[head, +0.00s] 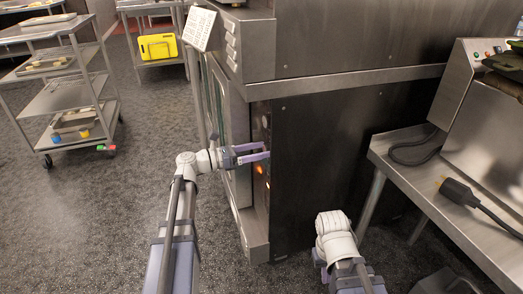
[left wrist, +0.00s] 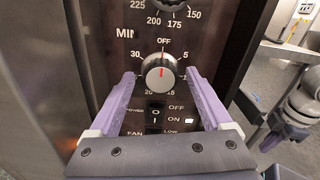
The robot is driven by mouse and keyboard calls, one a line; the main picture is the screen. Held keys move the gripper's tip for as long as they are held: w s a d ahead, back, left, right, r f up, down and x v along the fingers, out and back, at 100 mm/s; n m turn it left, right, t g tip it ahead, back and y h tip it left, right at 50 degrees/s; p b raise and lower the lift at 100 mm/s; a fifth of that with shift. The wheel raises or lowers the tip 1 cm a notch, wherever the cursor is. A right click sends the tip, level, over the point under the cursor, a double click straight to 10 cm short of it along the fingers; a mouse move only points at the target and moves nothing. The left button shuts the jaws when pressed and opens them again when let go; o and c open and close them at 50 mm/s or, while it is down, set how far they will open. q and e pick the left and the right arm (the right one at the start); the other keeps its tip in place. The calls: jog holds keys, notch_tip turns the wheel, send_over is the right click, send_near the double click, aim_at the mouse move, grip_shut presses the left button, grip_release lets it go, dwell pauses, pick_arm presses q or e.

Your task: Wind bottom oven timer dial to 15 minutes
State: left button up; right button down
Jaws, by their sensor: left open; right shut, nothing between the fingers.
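The bottom oven timer dial (left wrist: 160,70) is a round knob with a silver face and a dark rim, on the black control panel. Its red pointer line points up, at OFF. Marks 5, 15, 20 and 30 show around it. My left gripper (head: 268,154) is open at the oven's front panel; in the left wrist view its purple fingers (left wrist: 162,84) stand on either side of the dial, with a visible gap on each side. My right gripper (head: 320,268) is low by the oven's side, mostly hidden by its own wrist, and holds nothing.
Below the dial are a power rocker switch (left wrist: 154,116) and a fan switch; above it is a temperature knob (left wrist: 172,4). The floor (head: 110,210) between is clear.

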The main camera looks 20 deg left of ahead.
pick_arm(q)
jog(key=shift+w+d, duration=0.2)
jog(key=shift+d, duration=0.1)
jog(key=shift+c, duration=0.3)
grip_shut()
dwell(0.4)
